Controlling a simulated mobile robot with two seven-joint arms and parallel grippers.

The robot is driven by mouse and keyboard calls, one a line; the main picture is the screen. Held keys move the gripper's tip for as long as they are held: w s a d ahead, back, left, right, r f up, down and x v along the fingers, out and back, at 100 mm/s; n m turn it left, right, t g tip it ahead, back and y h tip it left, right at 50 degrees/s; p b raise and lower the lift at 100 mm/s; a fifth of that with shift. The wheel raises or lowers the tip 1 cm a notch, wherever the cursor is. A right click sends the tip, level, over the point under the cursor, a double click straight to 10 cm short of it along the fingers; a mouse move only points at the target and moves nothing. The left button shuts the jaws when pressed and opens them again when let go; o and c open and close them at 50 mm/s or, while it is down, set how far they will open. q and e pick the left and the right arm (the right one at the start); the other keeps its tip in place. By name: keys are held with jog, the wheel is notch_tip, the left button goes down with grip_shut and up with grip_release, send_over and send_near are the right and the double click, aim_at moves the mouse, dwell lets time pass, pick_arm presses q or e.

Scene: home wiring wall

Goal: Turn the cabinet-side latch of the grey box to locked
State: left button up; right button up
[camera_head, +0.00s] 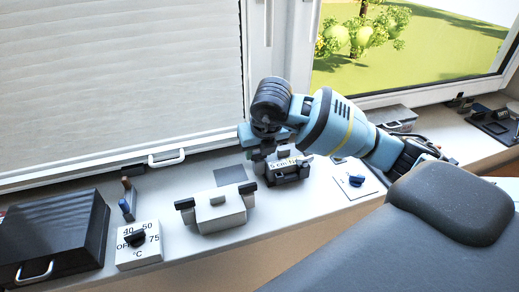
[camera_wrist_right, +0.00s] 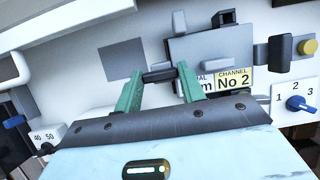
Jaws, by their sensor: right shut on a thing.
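A grey box (camera_wrist_right: 205,48) with a "CHANNEL No 2" label sits on the sill below the fingers in the right wrist view. It also shows in the head view (camera_head: 287,168), partly hidden by my right gripper (camera_head: 268,150). In the wrist view, the green fingers of my right gripper (camera_wrist_right: 160,76) are shut on a dark bar-like latch (camera_wrist_right: 159,76) at the box's left side. Its exact angle is hard to tell. A second, light grey box (camera_head: 217,210) with dark latches at both ends stands to the left in front. My left gripper is not in view.
A black cabinet (camera_head: 55,235) stands at far left, beside a temperature dial panel (camera_head: 138,243). A blue-knob panel (camera_head: 354,182) lies right of the gripped box. A dark square (camera_head: 230,174) lies to its left. The blind and window frame are close behind.

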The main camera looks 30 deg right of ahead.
jog(key=o, duration=1)
jog(key=shift+s+a+r, duration=0.1)
jog(key=shift+s+r, duration=0.1)
jog(key=shift+r, duration=0.3)
jog(key=v, duration=0.6)
jog(key=shift+s+r, duration=0.25)
jog(key=shift+r, duration=0.05)
